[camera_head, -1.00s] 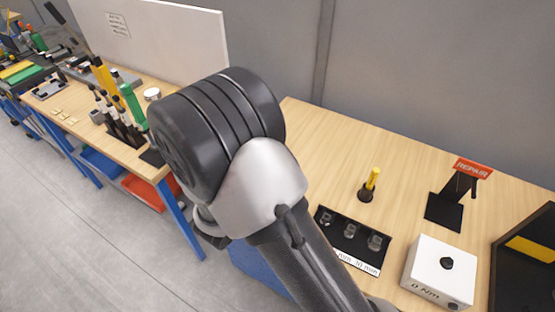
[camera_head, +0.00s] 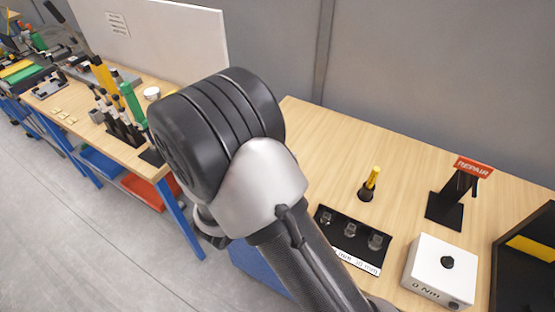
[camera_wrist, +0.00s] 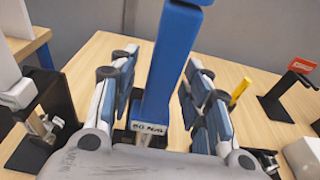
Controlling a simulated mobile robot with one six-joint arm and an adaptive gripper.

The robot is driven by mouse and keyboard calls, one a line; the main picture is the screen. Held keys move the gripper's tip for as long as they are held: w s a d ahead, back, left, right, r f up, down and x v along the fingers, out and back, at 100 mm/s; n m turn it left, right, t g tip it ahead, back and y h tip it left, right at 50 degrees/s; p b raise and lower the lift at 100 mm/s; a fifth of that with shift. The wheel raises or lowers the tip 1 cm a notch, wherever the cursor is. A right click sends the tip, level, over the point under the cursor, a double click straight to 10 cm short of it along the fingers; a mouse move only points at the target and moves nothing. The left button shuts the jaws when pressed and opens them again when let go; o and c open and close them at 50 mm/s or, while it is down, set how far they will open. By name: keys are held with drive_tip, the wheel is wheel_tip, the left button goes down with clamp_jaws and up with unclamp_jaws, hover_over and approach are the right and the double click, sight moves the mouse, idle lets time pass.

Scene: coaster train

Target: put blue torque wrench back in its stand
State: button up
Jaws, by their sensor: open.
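The blue torque wrench (camera_wrist: 172,62) shows in the wrist view as a long blue bar standing roughly upright between my fingers. My gripper (camera_wrist: 160,72) is open, with a finger on each side of the bar and gaps visible beside it. A white label (camera_wrist: 148,127) reading about 50 Nm shows at the bar's lower end. I cannot tell whether it belongs to the wrench or its stand. The lower end is partly hidden by my gripper body. In the head view my arm hides the gripper and the wrench.
The wooden bench holds a yellow-handled tool (camera_head: 371,180), a black socket tray (camera_head: 349,230), a white box (camera_head: 440,268) and a black stand with a red REPAIR sign (camera_head: 473,167). Another tool bench (camera_head: 130,155) stands left.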

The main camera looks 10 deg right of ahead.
drive_tip(key=shift+s, duration=0.1)
drive_tip(key=v, duration=1.2)
drive_tip(key=s+d+r+m+g+b, duration=0.1)
drive_tip(key=s+d+r+m+g, duration=0.2)
drive_tip(key=s+d+m+g, duration=0.35)
drive_tip(key=s+d+r+m+g, duration=0.2)
drive_tip(key=s+d+m+g, duration=0.15)
drive_tip(key=d+m, duration=0.55)
drive_tip(key=s+a+r+m+t+y+b, duration=0.1)
drive_tip(key=s+r+m+y, duration=0.4)
drive_tip(key=m, duration=0.8)
drive_tip(key=s+t+y, duration=0.1)
drive_tip(key=s+y, duration=0.2)
drive_tip(key=y, duration=0.1)
drive_tip(key=shift+a+y, duration=0.35)
drive_tip(key=shift+y, duration=0.05)
